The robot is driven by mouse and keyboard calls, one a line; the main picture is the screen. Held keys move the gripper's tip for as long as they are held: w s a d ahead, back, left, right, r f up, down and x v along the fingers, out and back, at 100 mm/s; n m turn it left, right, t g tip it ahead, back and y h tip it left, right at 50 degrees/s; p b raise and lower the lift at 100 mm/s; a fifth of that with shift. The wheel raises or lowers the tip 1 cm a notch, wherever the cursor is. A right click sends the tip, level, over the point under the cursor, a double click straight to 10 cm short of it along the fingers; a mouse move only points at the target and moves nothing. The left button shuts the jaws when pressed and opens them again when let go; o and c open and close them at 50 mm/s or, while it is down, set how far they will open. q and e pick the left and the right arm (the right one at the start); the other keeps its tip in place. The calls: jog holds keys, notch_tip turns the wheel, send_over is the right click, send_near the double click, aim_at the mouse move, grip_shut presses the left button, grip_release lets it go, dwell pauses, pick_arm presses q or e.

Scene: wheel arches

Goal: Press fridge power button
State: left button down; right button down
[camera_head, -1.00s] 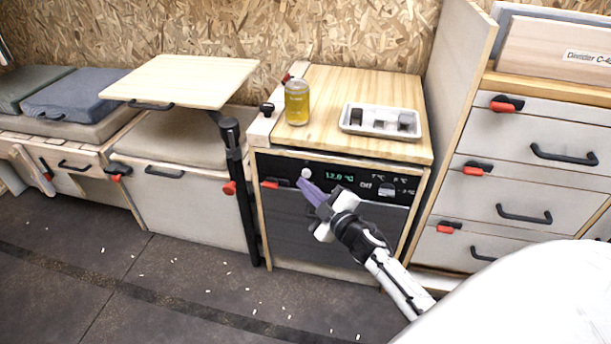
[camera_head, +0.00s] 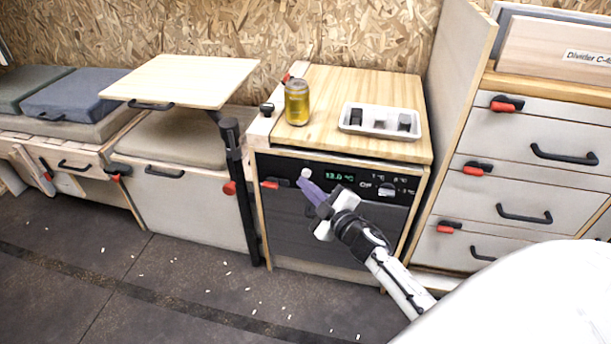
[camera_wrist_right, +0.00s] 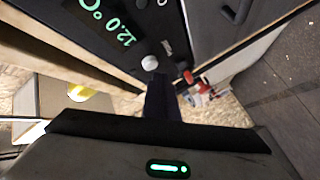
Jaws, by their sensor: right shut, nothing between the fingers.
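The fridge (camera_head: 320,225) has a dark front panel under a wooden top. A green temperature display (camera_head: 339,174) glows on the panel; it also shows in the right wrist view (camera_wrist_right: 112,27). A round white button (camera_head: 306,173) sits left of the display, and in the right wrist view the button (camera_wrist_right: 150,62) is just past my fingertips. My right gripper (camera_head: 302,184) is shut and empty, its purple fingers pointing at the panel just below the button. I cannot tell whether the tips touch it. My left gripper is not in view.
A yellow can (camera_head: 297,102) and a white tray (camera_head: 350,126) stand on the fridge top. A black table post (camera_head: 238,190) rises left of the fridge. A drawer cabinet (camera_head: 535,170) with black handles stands to the right. The floor in front is open.

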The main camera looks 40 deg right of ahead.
jog(key=shift+w+d, duration=0.2)
jog(key=shift+d, duration=0.05)
jog(key=shift+w+d, duration=0.25)
jog(key=shift+d, duration=0.05)
dwell(0.6)
jog(key=shift+s+a, duration=0.1)
jog(key=shift+a, duration=0.05)
jog(key=shift+s+a, duration=0.45)
jog(key=shift+a, duration=0.05)
jog(key=s+a+p, duration=0.1)
jog(key=s+a, duration=0.3)
jog(key=shift+a+p, duration=0.3)
jog(key=shift+p, duration=0.1)
dwell(0.3)
